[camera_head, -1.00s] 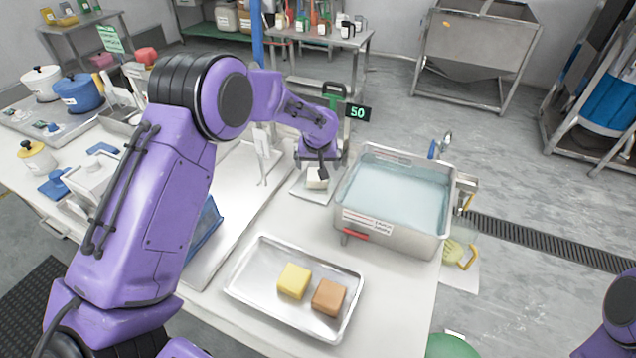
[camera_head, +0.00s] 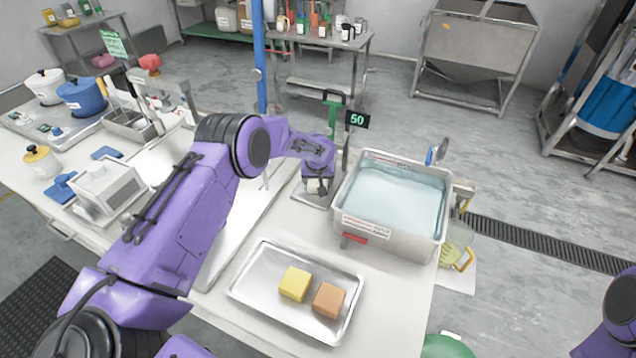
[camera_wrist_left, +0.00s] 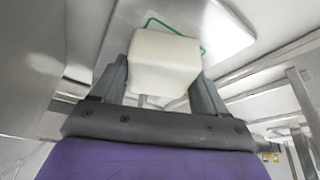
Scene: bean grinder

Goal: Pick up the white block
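The white block (camera_head: 317,187) sits low by the small scale plate (camera_head: 304,197), left of the water basin. My left gripper (camera_head: 318,184) points down over it, with a finger on each side. In the left wrist view the white block (camera_wrist_left: 164,64) fills nearly all the space between the fingertips of my left gripper (camera_wrist_left: 163,85). I cannot tell whether the fingers press on it or leave a thin gap. Whether the block rests on the plate is hard to see. Only a purple part of my right arm shows at the right edge; its gripper is out of view.
A metal basin of water (camera_head: 392,205) stands close right of my left gripper. A tray (camera_head: 262,283) with a yellow block (camera_head: 295,284) and a brown block (camera_head: 328,299) lies in front. A display (camera_head: 357,119) reading 50 stands behind.

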